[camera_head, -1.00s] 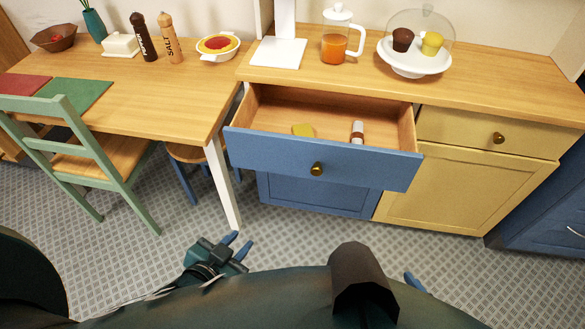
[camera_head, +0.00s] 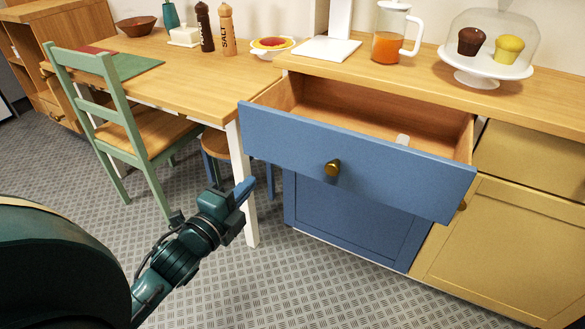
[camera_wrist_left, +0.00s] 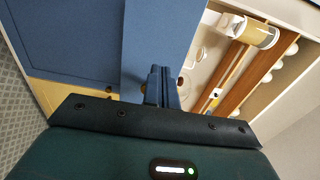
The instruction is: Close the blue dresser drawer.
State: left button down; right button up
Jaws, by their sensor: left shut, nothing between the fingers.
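The blue dresser drawer (camera_head: 300,140) is pulled well out of the dresser, with its front panel facing me. A brass knob (camera_head: 333,168) sits at the middle of the front. My left gripper (camera_head: 245,188) is shut and empty, to the left of the knob and near the panel's lower left corner in the head view. In the left wrist view its blue fingers (camera_wrist_left: 162,86) lie together in front of the blue drawer front (camera_wrist_left: 158,40). Whether they touch it I cannot tell. My right gripper is out of view.
A small white item (camera_head: 402,140) shows inside the drawer. The blue cabinet door (camera_head: 345,215) below is shut. A yellow cabinet (camera_head: 510,245) stands to the right. A white table leg (camera_head: 240,190) and green chair (camera_head: 125,115) stand left. The dresser top holds a jug (camera_head: 389,45) and covered cupcakes.

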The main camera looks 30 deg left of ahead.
aim_at(288, 144)
pick_arm(q)
jog(key=w+b, duration=0.1)
jog(key=w, duration=0.6)
jog(key=w+b, duration=0.1)
jog(key=w, duration=0.5)
jog(key=shift+w+d+f, duration=0.15)
jog(key=shift+w+d, duration=0.05)
jog(key=shift+w, duration=0.35)
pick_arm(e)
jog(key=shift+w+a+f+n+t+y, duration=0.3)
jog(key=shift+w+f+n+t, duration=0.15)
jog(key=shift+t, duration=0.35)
